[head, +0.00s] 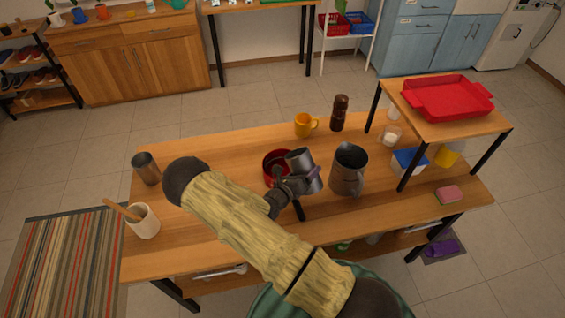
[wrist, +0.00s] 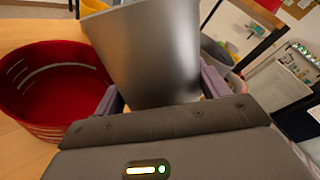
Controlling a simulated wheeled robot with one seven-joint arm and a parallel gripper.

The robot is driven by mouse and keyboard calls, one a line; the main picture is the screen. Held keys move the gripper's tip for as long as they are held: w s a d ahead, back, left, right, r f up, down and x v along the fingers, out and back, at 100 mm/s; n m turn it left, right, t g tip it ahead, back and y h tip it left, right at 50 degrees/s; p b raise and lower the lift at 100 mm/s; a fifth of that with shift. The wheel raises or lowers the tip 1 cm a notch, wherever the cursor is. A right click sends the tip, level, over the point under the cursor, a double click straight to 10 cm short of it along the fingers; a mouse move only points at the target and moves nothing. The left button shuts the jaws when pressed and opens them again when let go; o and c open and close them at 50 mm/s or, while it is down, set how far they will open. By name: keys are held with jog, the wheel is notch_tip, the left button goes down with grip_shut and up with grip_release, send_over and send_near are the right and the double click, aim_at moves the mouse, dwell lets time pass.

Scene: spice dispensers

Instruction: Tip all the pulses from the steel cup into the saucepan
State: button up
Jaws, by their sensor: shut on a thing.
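The steel cup (head: 299,159) is held by my gripper (head: 313,181), above the table and at the right edge of the red saucepan. It looks somewhat tilted in the head view. In the wrist view the cup (wrist: 155,55) fills the space between the two purple fingers of my gripper (wrist: 162,92), which are shut on it. The red round saucepan (head: 269,161) stands on the table, partly hidden by the cup and my wrist. In the wrist view the saucepan (wrist: 58,112) is left of the cup; its visible inside shows no pulses. The cup's contents are hidden.
A steel pitcher (head: 349,172) stands close on the right. A yellow mug (head: 304,124) and a brown grinder (head: 339,113) are behind. A metal tumbler (head: 147,169) and a utensil crock (head: 143,221) stand left. A raised shelf with a red tray (head: 447,98) is at right.

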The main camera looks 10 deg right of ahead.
jog(key=shift+s+r+n, duration=0.2)
jog(key=shift+r+n, duration=0.2)
jog(key=shift+r, duration=0.25)
jog(key=shift+w+a+r+n, duration=0.1)
jog(key=shift+a+r+n, duration=0.1)
jog(key=shift+n, duration=0.1)
jog(key=shift+f+g, duration=0.25)
jog(key=shift+g, duration=0.05)
jog(key=shift+d+n, duration=0.25)
jog(key=shift+n, duration=0.45)
jog(key=shift+f+n+g+b, duration=0.1)
jog(key=shift+n+g+b, duration=0.2)
jog(key=shift+n+g, duration=0.25)
jog(key=shift+a+f+n+g+b, duration=0.15)
jog(key=shift+n+g+b, duration=0.15)
jog(key=shift+n, duration=0.45)
jog(key=shift+w+r+h, duration=0.2)
jog(key=shift+w+h, duration=0.05)
jog(key=shift+h, duration=0.05)
jog(key=shift+w+a+r+n+p, duration=0.15)
jog(key=shift+n+p, duration=0.15)
jog(key=shift+p, duration=0.1)
